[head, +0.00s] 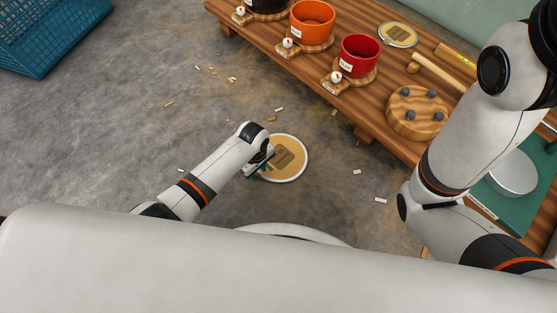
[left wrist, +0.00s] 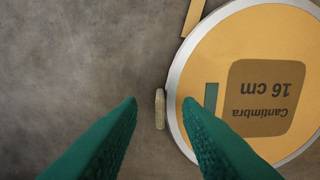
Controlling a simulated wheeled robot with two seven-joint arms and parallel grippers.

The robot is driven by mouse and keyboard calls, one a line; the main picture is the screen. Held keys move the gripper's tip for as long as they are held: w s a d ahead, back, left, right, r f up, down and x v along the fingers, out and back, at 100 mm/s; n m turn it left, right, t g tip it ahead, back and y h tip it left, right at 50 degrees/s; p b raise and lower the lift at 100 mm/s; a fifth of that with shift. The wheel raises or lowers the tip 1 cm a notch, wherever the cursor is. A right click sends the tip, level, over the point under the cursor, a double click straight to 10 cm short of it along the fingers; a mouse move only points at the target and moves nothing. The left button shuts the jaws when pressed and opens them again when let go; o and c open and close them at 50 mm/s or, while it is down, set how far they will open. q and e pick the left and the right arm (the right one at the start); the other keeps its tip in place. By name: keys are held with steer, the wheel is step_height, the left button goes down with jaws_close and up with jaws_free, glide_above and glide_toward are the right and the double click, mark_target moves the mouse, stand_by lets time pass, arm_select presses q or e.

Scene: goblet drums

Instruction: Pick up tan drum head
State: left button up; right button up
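The tan drum head (head: 294,160), a flat tan disc with a pale rim and a brown printed label, lies on the grey floor. In the left wrist view the drum head (left wrist: 262,50) fills the right side, its label reading "Cantimbra 16 cm" upside down. My left gripper (head: 260,163) is at its left edge. Its two green fingers (left wrist: 158,103) are apart and empty; in the wrist view one appears left of the rim and the other overlaps the disc. I cannot tell their height above it. My right gripper is not in view.
A wooden bench (head: 345,103) holds an orange drum (head: 312,20), a red drum (head: 359,55), another tan disc (head: 398,35) and a round pegged block (head: 416,112). A blue crate (head: 48,35) stands top left. Wood chips (head: 232,80) litter the otherwise open floor.

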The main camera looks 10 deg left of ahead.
arm_select(q)
jaws_close()
steer(key=shift+r, duration=0.1)
stand_by(0.3)
